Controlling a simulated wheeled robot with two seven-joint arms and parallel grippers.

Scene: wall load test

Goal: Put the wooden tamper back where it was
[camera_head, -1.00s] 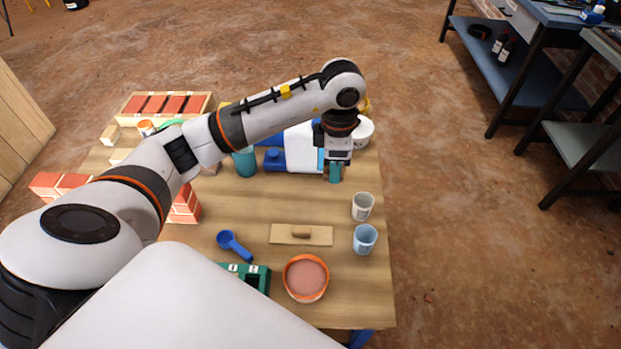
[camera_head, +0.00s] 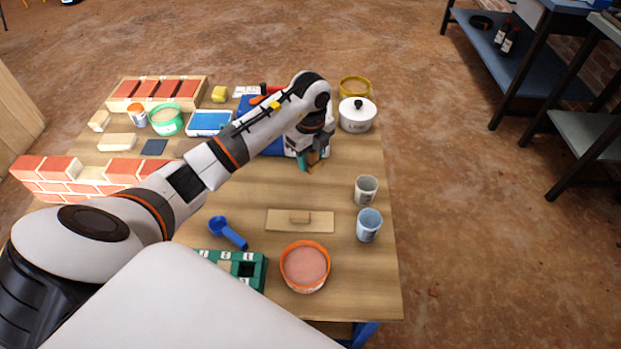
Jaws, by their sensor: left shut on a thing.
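My left gripper (camera_head: 308,163) is over the far middle of the table, in front of the blue and white item. It is shut on a small brown wooden piece that I take for the wooden tamper (camera_head: 314,157). Only a little of the tamper shows between the teal-tipped fingers, and the hand hides the rest. I cannot tell whether it touches the table. My right gripper is not in view.
A wooden float (camera_head: 279,220), a grey cup (camera_head: 366,190), a blue cup (camera_head: 369,225), an orange bowl (camera_head: 305,267), a blue scoop (camera_head: 228,233) and a green tray (camera_head: 258,271) stand nearer. A lidded white pot (camera_head: 357,115) stands far right. Bricks (camera_head: 61,168) lie left.

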